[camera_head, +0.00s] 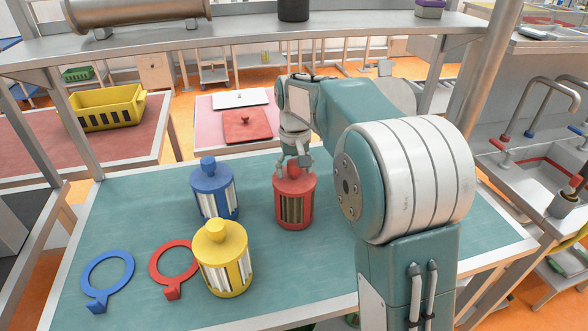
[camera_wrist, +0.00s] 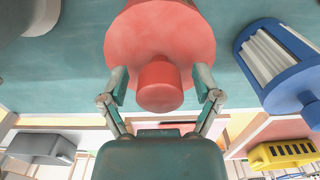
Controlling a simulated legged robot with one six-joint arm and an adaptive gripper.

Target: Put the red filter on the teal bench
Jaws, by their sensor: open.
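The red filter (camera_head: 294,208) stands upright on the teal bench (camera_head: 330,255), with slatted brown sides, a red cap and a knob on top. My gripper (camera_head: 294,165) is directly above it. In the wrist view my gripper (camera_wrist: 161,78) is open, one finger on each side of the red filter's knob (camera_wrist: 160,88). A gap shows between each fingertip and the knob. The filter's lower part is hidden in the wrist view by its own cap.
A blue filter (camera_head: 213,190) and a yellow filter (camera_head: 224,260) stand left of the red one. A blue ring (camera_head: 107,274) and a red ring (camera_head: 173,262) lie at the bench's left. A steel shelf (camera_head: 240,36) runs behind; the bench's front middle is clear.

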